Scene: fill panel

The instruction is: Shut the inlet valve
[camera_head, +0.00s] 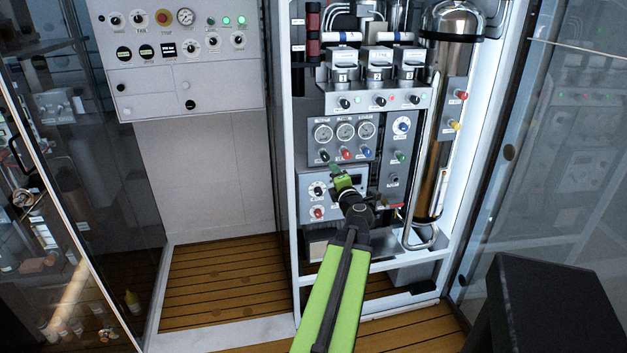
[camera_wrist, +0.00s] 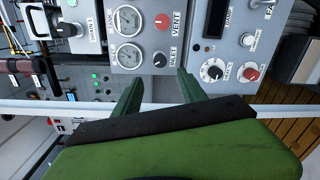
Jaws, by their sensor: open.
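The inlet valve is a small black knob (camera_wrist: 160,60) beside the label INLET in the wrist view. In the head view it is the leftmost dark knob (camera_head: 325,156) in the row under the gauges. My gripper (camera_wrist: 157,80) is open and empty, with its two green fingers apart. In the wrist view the knob lies just beyond the fingertips, between their lines, and no touch shows. In the head view my gripper (camera_head: 338,173) is just below and right of the knob.
The red VENT knob (camera_wrist: 162,22) is close beside the inlet knob. Gauges (camera_wrist: 128,53) adjoin them. A lower panel holds a black knob (camera_wrist: 211,70) and a red knob (camera_wrist: 250,75). A shiny metal cylinder (camera_head: 444,110) stands at the right of the cabinet.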

